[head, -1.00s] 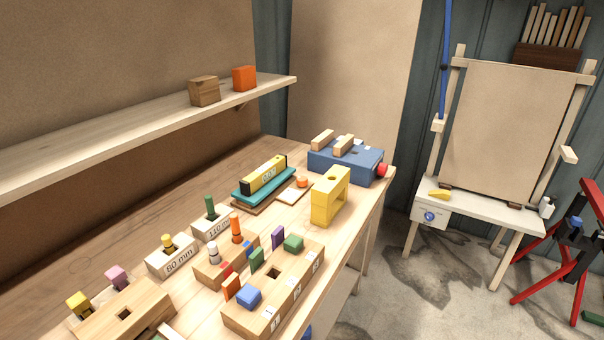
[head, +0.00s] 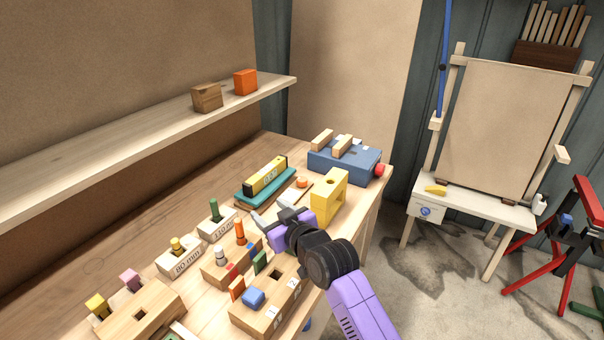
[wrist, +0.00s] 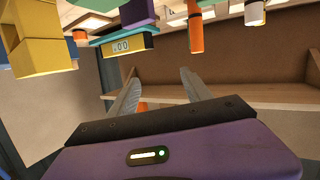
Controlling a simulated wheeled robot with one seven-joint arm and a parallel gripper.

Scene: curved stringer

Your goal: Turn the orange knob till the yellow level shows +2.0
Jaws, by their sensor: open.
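The yellow level (head: 265,176) lies on a teal block (head: 258,193) towards the back of the bench. Its small display also shows in the wrist view (wrist: 121,46), where I read about ".00"; any sign or leading digit is unclear. The orange knob (head: 302,183) sits on a pale plate just right of the level. An orange bit at the upper left of the wrist view (wrist: 79,35) looks like the same knob. My gripper (head: 270,211) is open and empty, in front of the level and knob and apart from both. Its two fingers spread in the wrist view (wrist: 158,90).
A yellow arch block (head: 329,193) stands right of the knob, close to my gripper. A blue box with a red button (head: 342,166) is behind. Peg blocks (head: 222,265) crowd the near bench. A shelf (head: 150,128) runs along the wall.

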